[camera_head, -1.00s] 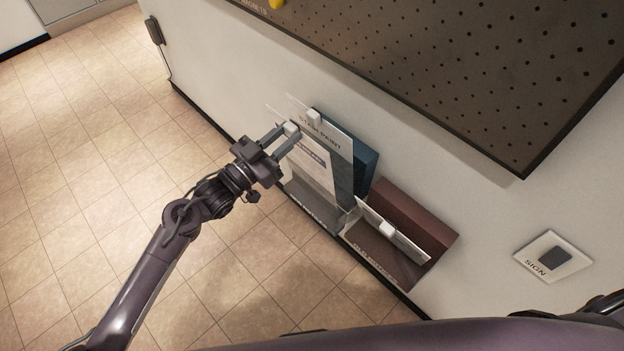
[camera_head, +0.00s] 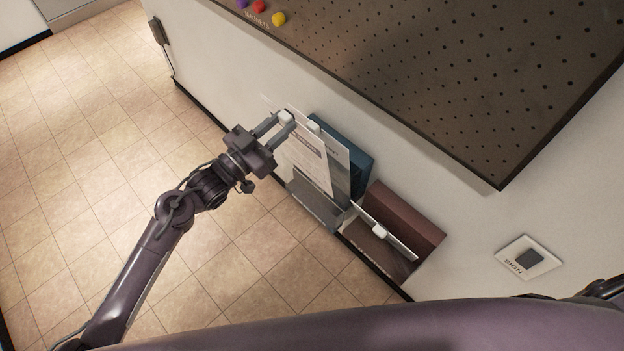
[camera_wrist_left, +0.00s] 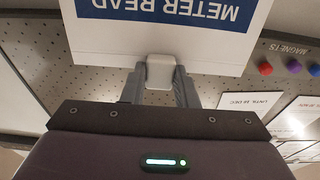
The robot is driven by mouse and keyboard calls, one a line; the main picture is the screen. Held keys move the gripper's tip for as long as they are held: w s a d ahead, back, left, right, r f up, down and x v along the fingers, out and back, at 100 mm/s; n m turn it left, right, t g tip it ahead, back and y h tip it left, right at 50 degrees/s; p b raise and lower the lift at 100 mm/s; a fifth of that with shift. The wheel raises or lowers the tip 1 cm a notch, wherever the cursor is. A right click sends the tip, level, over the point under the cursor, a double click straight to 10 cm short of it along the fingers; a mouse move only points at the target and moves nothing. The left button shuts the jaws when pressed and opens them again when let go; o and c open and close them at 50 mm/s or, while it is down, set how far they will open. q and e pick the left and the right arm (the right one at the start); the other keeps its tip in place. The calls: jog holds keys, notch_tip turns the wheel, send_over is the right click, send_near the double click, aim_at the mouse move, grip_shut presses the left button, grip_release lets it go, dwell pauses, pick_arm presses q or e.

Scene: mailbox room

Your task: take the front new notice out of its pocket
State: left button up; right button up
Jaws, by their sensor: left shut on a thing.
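The front new notice (camera_head: 304,160) is a white sheet with a white grip tab at its top. In the left wrist view it shows a blue "METER READ" band (camera_wrist_left: 170,12). My left gripper (camera_head: 281,122) is shut on its tab, which also shows between the fingers in the left wrist view (camera_wrist_left: 160,72). The notice stands at the front of the wall pocket (camera_head: 318,206); I cannot tell whether its lower edge is clear of the pocket. Another notice (camera_head: 335,150) with a white tab stands behind it, against the blue back. My right gripper is not in view.
A brown pocket (camera_head: 405,215) to the right holds a white sheet with a tab (camera_head: 380,232). The pegboard (camera_head: 450,80) with coloured magnets (camera_head: 278,19) overhangs above. A sign plate (camera_head: 528,257) is on the wall at right. The tiled floor at left is clear.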

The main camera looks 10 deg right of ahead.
pick_arm(q)
jog(key=shift+a+r, duration=0.1)
jog(key=shift+r, duration=0.55)
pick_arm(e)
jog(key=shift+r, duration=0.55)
pick_arm(q)
jog(key=shift+s+a+p, duration=0.1)
jog(key=shift+s+p, duration=0.05)
jog(key=shift+p, duration=0.15)
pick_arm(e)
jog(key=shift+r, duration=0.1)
